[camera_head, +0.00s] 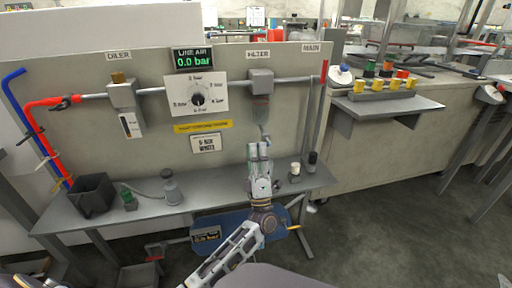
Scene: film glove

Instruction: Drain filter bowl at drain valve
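The filter (261,82) hangs on the grey pipe of the upright panel, under a sign reading FILTER. Its see-through bowl (261,108) points down. A small light-coloured part, perhaps the drain valve (265,136), shows below the bowl, partly hidden behind my fingertips. My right gripper is not in view.
The display (194,58) reads 0.0 bar. A dial (198,98) and the oiler (124,95) are to the left. The bench (215,196) holds a black bin (92,194), a grey bottle (171,187) and a white-topped container (295,172). Open floor lies right.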

